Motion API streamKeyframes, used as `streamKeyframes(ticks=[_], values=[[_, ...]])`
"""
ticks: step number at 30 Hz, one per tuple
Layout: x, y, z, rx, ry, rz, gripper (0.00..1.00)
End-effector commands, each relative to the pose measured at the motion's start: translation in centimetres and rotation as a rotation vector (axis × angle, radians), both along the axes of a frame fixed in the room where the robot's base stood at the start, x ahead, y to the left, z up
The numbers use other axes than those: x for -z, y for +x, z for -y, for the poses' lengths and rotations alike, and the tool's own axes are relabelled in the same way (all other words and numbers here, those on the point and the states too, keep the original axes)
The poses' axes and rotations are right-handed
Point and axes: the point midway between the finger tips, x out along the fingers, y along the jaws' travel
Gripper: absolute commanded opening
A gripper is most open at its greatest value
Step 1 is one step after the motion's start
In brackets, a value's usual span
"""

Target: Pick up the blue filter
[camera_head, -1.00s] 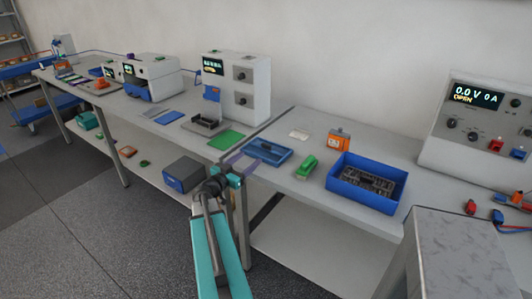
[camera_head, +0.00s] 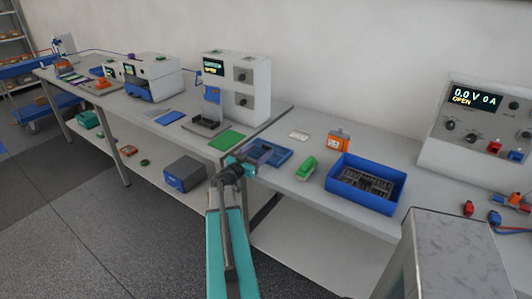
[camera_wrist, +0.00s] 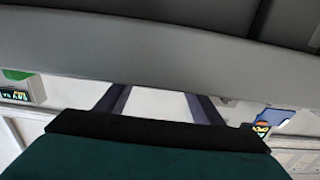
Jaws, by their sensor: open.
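Two flat blue things could be the blue filter; I cannot tell which is it. A blue panel (camera_head: 169,117) lies on the left bench. A blue tray-like piece (camera_head: 282,157) lies at the left end of the right bench. My gripper (camera_head: 258,151) is at this second piece, its fingers overlapping its left part in the head view; contact cannot be judged. In the wrist view my gripper (camera_wrist: 158,95) has its two dark fingers apart, with only a pale surface between them. A flat blue thing (camera_wrist: 275,117) shows to their right there.
A green panel (camera_head: 226,140) lies left of my gripper. A green block (camera_head: 307,168), an orange device (camera_head: 338,140) and a blue bin (camera_head: 341,194) stand to the right. A white instrument (camera_head: 248,80) stands behind on the left bench. A grey box (camera_head: 185,174) is on the lower shelf.

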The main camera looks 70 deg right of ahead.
Motion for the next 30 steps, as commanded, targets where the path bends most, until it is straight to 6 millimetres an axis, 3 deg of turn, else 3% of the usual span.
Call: streamKeyframes(ticks=[11,30], values=[[0.0,-0.1,0.2,0.001,0.0,0.0,0.61],[0.3,-1.5,4.9,0.001,0.001,0.001,0.61]])
